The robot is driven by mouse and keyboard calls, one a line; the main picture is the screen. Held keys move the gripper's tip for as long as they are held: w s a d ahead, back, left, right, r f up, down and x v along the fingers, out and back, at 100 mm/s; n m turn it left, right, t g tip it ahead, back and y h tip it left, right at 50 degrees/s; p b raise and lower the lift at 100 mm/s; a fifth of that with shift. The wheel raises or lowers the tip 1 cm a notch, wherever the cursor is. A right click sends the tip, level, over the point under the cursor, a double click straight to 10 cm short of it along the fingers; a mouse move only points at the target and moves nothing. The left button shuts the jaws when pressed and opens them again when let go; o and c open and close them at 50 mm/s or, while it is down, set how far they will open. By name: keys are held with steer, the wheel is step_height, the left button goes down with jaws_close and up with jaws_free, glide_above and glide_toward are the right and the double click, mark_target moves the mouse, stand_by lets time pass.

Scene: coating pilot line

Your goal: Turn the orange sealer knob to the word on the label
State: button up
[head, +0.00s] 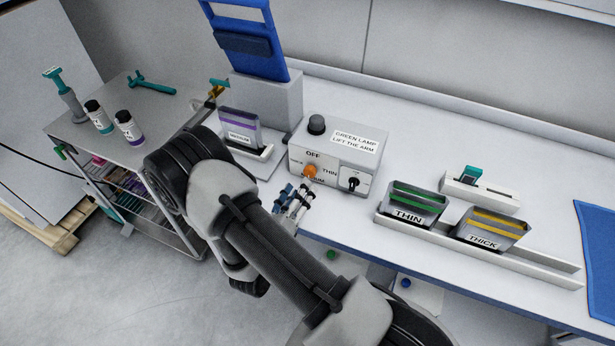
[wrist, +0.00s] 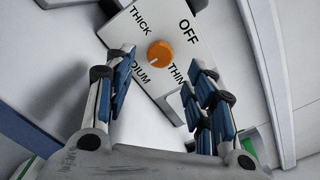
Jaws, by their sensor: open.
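The orange knob (head: 310,171) is on the front of a grey sealer box (head: 349,149). In the wrist view the knob (wrist: 160,54) sits among the words OFF, THIN, THICK and one ending in "DIUM", partly hidden by a finger. A small pale mark shows on the knob, but I cannot tell which word it points to. My gripper (head: 292,194) is open and empty in front of the knob. In the wrist view its blue-padded fingers (wrist: 163,76) are spread below and either side of it, apart from it. A purple-striped pouch (head: 239,125) bears a label too small to read surely.
The box has a black button (head: 317,124), a black switch (head: 353,182) and a sign about a green lamp. Pouches labelled THIN (head: 413,205) and THICK (head: 489,230) stand in a rack at right. A trolley (head: 165,121) with bottles is at left.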

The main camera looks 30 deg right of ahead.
mark_target(309, 174)
steer(key=x, duration=0.6)
steer(key=shift+w+d+b, duration=0.15)
steer(key=shift+d+b, duration=0.15)
steer(key=shift+b, duration=0.05)
steer(key=c, duration=1.1)
